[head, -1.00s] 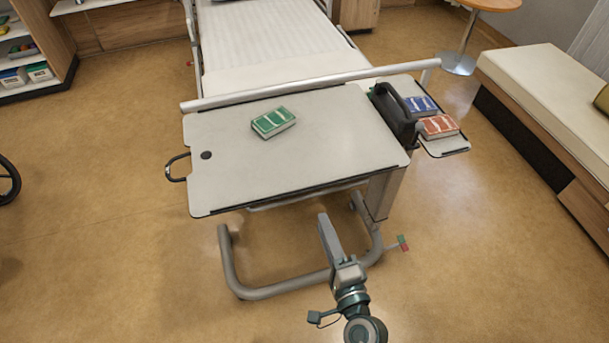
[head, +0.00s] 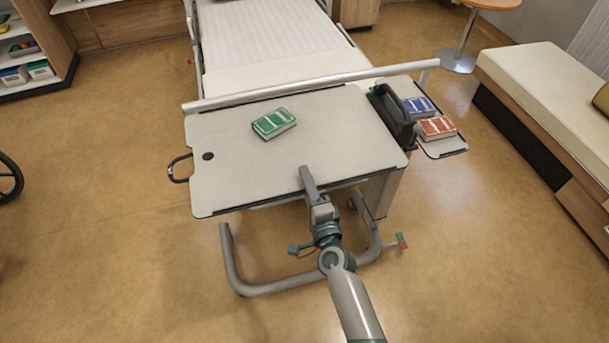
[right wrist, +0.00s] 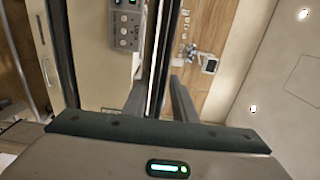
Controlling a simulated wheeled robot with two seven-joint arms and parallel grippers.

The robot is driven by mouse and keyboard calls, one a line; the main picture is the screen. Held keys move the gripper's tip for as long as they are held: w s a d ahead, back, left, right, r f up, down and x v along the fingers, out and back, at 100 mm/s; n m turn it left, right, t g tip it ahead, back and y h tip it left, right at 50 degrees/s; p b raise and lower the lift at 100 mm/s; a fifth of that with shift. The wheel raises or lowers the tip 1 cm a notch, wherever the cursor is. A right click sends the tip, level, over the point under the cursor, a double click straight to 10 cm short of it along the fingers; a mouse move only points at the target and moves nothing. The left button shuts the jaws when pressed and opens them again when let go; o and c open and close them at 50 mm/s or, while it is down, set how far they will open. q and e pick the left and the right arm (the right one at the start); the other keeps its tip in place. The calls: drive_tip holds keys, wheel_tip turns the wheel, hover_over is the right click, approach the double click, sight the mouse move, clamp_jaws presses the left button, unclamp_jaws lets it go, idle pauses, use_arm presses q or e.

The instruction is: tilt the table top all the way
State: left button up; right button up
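The overbed table has a pale grey top (head: 235,170) with dark edging. It looks about level. A green book (head: 273,124) lies on it. A dark loop handle (head: 178,169) sticks out at its left edge. My right gripper (head: 307,172) is at the front edge of the top, right of the middle, one finger showing above the surface. In the right wrist view, my right gripper (right wrist: 158,92) has its two fingers apart, with the thin edge of the top (right wrist: 161,55) between them. I cannot tell whether either finger touches it. My left gripper is not in view.
A side shelf (head: 453,146) right of the top holds a blue book (head: 419,106) and a red book (head: 437,127). A black upright part (head: 391,115) stands between. The bed (head: 265,50) is behind, a bench (head: 560,100) at right.

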drive_tip(key=shift+w+a, duration=0.15)
drive_tip(key=shift+w, duration=0.45)
drive_tip(key=shift+c, duration=0.3)
